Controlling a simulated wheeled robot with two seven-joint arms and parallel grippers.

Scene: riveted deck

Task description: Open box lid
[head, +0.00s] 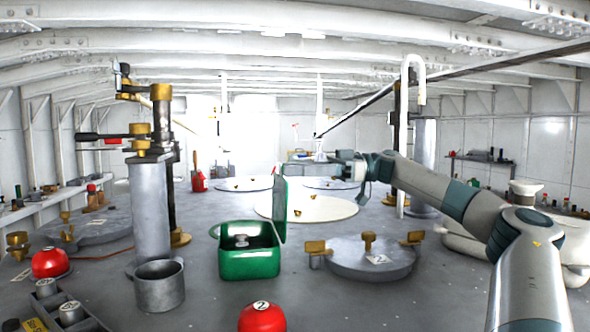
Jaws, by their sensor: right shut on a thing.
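A green box (249,262) stands on the grey deck left of centre, with a dark and grey object inside it. Its green lid (280,212) stands raised, roughly upright, on the box's right side. My right gripper (288,170) reaches in from the right at the height of the lid's upper edge. It is shut on the lid there; the fingertips are small and hard to make out against the bright background. My left gripper is not in view.
A grey pot (160,287) and a post stand left of the box. A red dome (262,317) marked 2 is in front. A round grey hatch (358,262) with brass fittings lies to the right. A pale round plate (322,208) lies behind.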

